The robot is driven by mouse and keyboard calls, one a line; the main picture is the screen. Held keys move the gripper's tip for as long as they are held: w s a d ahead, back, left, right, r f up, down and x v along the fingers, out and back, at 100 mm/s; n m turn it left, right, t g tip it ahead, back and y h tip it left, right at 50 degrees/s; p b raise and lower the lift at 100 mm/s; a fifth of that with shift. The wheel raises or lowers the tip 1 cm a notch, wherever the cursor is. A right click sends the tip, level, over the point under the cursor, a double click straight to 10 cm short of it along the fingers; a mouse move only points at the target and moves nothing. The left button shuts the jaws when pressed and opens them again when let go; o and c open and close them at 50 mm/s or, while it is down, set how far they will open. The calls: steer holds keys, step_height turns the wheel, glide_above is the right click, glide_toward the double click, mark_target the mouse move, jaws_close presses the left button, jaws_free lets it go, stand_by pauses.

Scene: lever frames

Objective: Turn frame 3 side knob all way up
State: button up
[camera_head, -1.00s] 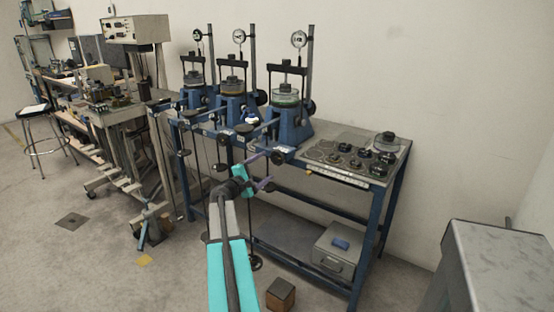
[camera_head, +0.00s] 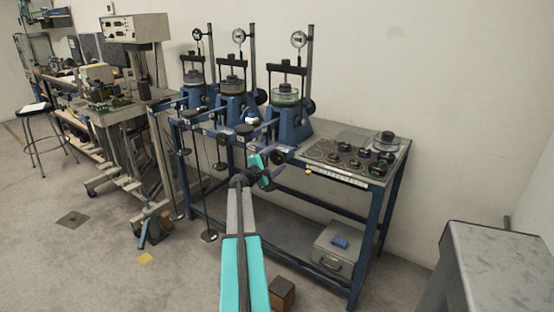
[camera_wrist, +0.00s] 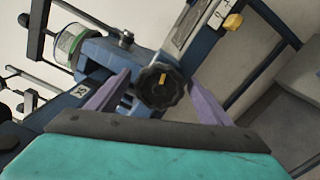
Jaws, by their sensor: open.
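The rightmost lever frame (camera_head: 290,125) is blue, with a clear round cell and a dial gauge on top, on the blue bench. In the wrist view, a black lobed knob (camera_wrist: 152,97) with a yellow mark sits on a blue part of the frame; its mark points roughly upright in the picture. My gripper (camera_head: 272,168) is open at the bench's front edge, below this frame. In the wrist view its purple fingers (camera_wrist: 160,78) stand left and right of the knob, with the knob in the gap. I cannot tell whether they touch it. The knob is not clear in the head view.
Two similar lever frames (camera_head: 232,95) stand to the left. Black weights (camera_head: 355,160) lie on the bench's right tray. A yellow piece (camera_head: 308,172) is on the front edge. A metal box (camera_head: 338,252) sits on the lower shelf. A grey cabinet (camera_head: 497,260) stands at right.

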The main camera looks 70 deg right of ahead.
steer(key=c, duration=1)
steer(key=shift+c, duration=0.2)
steer(key=shift+f+m+b, duration=0.2)
steer(key=shift+m+b, duration=0.1)
steer(key=shift+b, duration=0.6)
steer(key=shift+r+b, duration=0.1)
steer(key=shift+b, duration=0.6)
steer(key=o, duration=1)
steer(key=shift+o, duration=0.2)
steer(key=shift+a, duration=0.15)
